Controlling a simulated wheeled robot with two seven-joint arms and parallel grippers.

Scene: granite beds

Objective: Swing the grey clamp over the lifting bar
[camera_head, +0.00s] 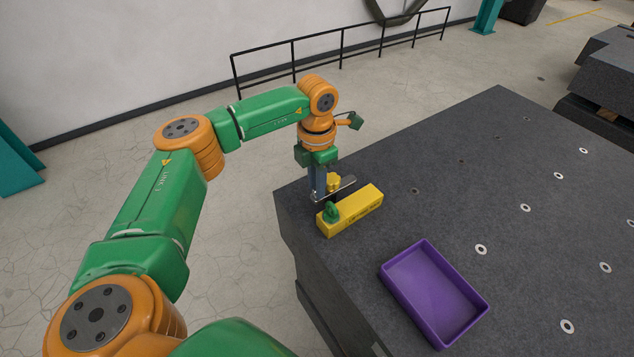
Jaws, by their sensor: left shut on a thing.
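The yellow lifting bar (356,210) lies near the left corner of the dark granite bed (450,180). A green ring-like part (331,212) stands on its near end. The grey clamp (346,184) is a slim strip just behind the bar, with a yellow knob (334,182) beside it. My left gripper (317,195) points down at the clamp's left end and is shut on it. The fingertips are small and partly hidden by the clamp and bar. I cannot tell whether the clamp touches the bar. My right gripper is not in view.
An empty purple tray (432,290) sits on the bed to the right of and nearer than the bar. The bed's left edge is close to the bar. The bed's right side is clear, with several round inserts. A black railing (341,48) stands behind.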

